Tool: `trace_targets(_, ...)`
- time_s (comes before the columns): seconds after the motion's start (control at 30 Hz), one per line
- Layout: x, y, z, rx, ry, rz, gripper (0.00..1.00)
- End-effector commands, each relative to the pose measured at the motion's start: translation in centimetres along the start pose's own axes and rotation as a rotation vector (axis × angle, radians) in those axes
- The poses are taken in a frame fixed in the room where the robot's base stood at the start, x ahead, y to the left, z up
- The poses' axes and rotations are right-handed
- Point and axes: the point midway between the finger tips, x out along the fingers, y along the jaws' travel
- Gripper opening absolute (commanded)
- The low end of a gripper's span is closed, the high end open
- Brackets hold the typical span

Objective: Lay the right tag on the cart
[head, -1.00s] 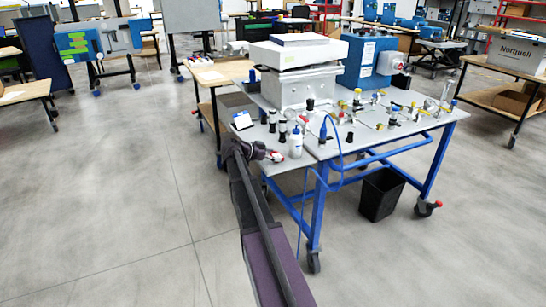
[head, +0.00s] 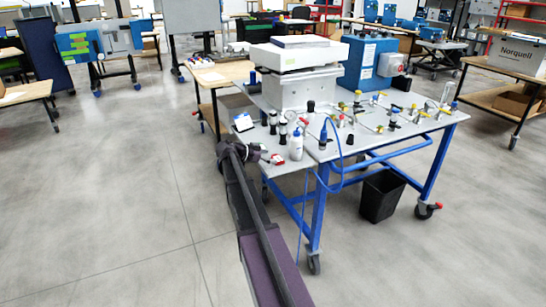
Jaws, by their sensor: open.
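The cart (head: 283,169) is a grey-topped table with a blue frame on castors, right of my arm. A small red-and-white piece (head: 276,158), possibly a tag, shows at its left end; I cannot tell if it lies flat on the top. My gripper (head: 262,152) is dark and small at the cart's left edge, just left of this piece. It is open, and nothing shows held in it. I cannot tell which piece is the right tag.
A white boxed instrument (head: 294,75) and a blue unit (head: 368,62) stand at the back. A blue hose hangs at the front. The floor left of the cart is clear.

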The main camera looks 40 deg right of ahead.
Motion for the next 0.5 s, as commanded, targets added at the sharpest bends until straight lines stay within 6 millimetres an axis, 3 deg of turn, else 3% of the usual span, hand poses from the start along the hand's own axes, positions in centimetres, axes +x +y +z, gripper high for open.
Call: trace_targets(0.5,-8.2,0.0,-0.2,0.000,0.000,-0.001,1.00)
